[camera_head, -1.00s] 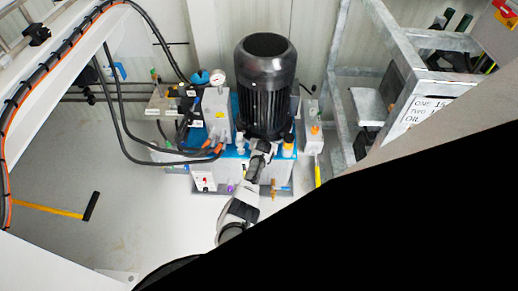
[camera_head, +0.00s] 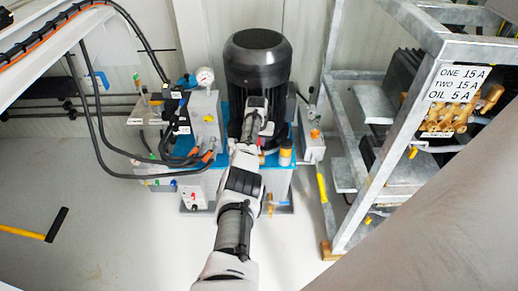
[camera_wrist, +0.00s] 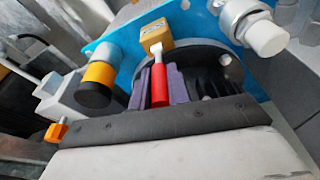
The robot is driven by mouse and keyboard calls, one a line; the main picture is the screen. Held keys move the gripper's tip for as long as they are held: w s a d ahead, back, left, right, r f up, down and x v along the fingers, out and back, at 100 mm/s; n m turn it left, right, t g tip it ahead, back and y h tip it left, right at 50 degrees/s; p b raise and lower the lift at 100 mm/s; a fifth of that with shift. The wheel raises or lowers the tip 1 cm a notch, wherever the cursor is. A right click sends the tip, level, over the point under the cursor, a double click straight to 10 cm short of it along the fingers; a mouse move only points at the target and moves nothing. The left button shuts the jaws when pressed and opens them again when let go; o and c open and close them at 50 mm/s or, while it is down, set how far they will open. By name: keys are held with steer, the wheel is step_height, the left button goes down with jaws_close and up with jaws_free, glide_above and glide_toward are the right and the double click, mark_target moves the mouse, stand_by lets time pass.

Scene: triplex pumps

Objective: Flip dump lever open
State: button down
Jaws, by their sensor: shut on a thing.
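A red lever (camera_wrist: 159,84) shows in the wrist view, with a pale shaft running up to a yellow-brown block (camera_wrist: 156,36) on a blue plate. My gripper (camera_wrist: 160,88) has its dark purple fingers on both sides of the red lever and is shut on it. In the head view, my arm reaches up to the blue pump unit (camera_head: 275,162), in front of the black motor (camera_head: 257,75). The lever and my fingertips cannot be made out there, as my own arm covers that spot.
A pressure gauge (camera_head: 205,76) and black hoses (camera_head: 110,140) are left of the motor. A galvanized frame (camera_head: 385,150) stands at right. The floor at left is mostly clear.

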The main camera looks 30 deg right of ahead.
steer(key=shift+w+d+g+y+b, duration=0.2)
steer(key=shift+g+y+b, duration=0.15)
steer(key=shift+b, duration=0.4)
steer(key=c, duration=1.3)
jaws_free()
steer(key=shift+c, duration=0.2)
step_height(320, 180, up, 14)
steer(key=s+a+p, duration=0.1)
steer(key=p, duration=0.2)
steer(key=shift+s+a+f+p, duration=0.2)
steer(key=shift+s+a+p, duration=0.05)
steer(key=shift+a+p, duration=0.1)
